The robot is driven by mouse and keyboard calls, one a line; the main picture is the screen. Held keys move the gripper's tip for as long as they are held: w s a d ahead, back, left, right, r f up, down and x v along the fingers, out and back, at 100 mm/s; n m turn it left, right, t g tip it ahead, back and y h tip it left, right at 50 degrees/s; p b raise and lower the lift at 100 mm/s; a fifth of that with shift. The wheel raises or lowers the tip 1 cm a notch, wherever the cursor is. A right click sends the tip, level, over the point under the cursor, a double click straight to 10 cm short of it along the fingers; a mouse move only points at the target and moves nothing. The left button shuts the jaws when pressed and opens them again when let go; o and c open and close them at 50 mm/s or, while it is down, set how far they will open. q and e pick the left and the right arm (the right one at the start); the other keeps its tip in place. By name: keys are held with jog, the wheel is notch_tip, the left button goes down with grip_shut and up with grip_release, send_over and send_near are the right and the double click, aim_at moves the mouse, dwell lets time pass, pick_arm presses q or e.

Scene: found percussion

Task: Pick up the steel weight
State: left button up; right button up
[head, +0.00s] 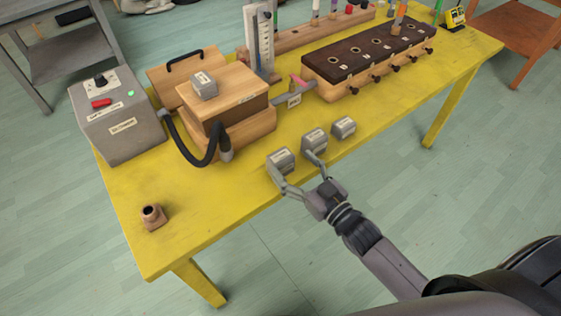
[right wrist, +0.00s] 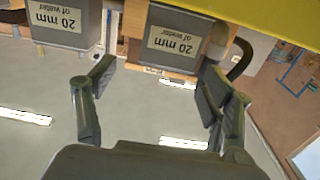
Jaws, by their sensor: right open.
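Three grey block-shaped weights with pale labels stand in a row at the yellow table's front edge: a left one (head: 281,160), a middle one (head: 314,139) and a right one (head: 344,126). A similar grey weight (head: 203,85) sits on the wooden box. My right gripper (head: 289,166) is open at the left front weight, its fingers spread to either side. In the right wrist view that weight (right wrist: 182,38), labelled "20 mm of water" upside down, is beyond the open fingers; another labelled weight (right wrist: 62,24) is to the left. I see no clear contact. My left gripper is out of view.
A wooden box (head: 235,125) with a black hose (head: 190,154) stands behind the weights, beside a grey control box (head: 130,125). A dark-topped wooden chest (head: 365,55) is farther right. A small wooden piece (head: 152,215) stands front left. The front-left tabletop (head: 205,205) is mostly clear.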

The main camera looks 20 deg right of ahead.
aim_at(286, 161)
jog(key=x, duration=0.5)
jog(key=shift+a+f+p, duration=0.15)
jog(key=shift+a+p, duration=0.15)
jog(key=shift+a, duration=0.1)
jog(key=shift+s, duration=0.1)
grip_shut()
dwell(0.7)
